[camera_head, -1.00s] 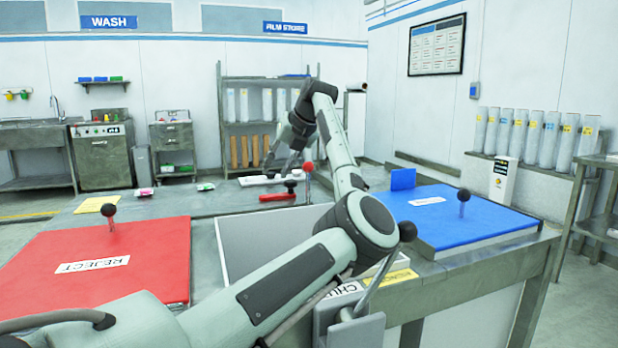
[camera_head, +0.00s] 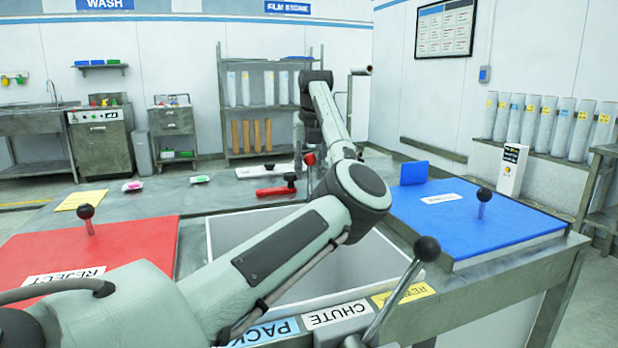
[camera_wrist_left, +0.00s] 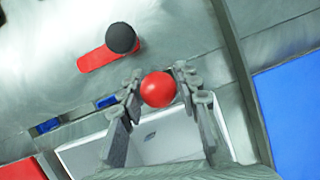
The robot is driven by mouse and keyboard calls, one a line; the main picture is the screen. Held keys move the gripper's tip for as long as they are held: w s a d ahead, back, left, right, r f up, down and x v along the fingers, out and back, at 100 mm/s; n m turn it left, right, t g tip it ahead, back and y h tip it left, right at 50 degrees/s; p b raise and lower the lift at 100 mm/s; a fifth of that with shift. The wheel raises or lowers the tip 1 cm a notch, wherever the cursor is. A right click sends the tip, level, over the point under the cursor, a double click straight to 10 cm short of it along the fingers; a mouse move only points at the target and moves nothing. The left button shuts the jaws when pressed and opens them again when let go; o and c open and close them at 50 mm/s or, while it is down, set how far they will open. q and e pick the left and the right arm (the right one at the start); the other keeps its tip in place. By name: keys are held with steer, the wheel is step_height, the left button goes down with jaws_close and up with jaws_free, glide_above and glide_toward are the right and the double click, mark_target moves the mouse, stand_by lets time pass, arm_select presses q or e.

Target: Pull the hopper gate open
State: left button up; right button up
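A red ball knob (camera_head: 309,159) stands beyond the white open box (camera_head: 378,255). It also shows in the wrist view (camera_wrist_left: 158,89). My left gripper (camera_wrist_left: 158,76) is open, its two fingers on either side of the red ball, with small gaps seen from this camera. In the head view the gripper is partly hidden behind its own arm. A red bar (camera_head: 270,192) with a black knob (camera_head: 290,177) lies left of the red ball. Which part is the hopper gate cannot be told for sure. My right gripper is out of view.
A lever with a black ball (camera_head: 427,248) rises at the front near the CHUTE label (camera_head: 338,314). A red REJECT panel (camera_head: 140,245) lies left and a blue panel (camera_head: 480,228) right, each with a knobbed post. A yellow card (camera_head: 80,200) lies at the back left.

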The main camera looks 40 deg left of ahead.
arm_select(q)
steer(key=shift+x, duration=1.7)
jaws_close()
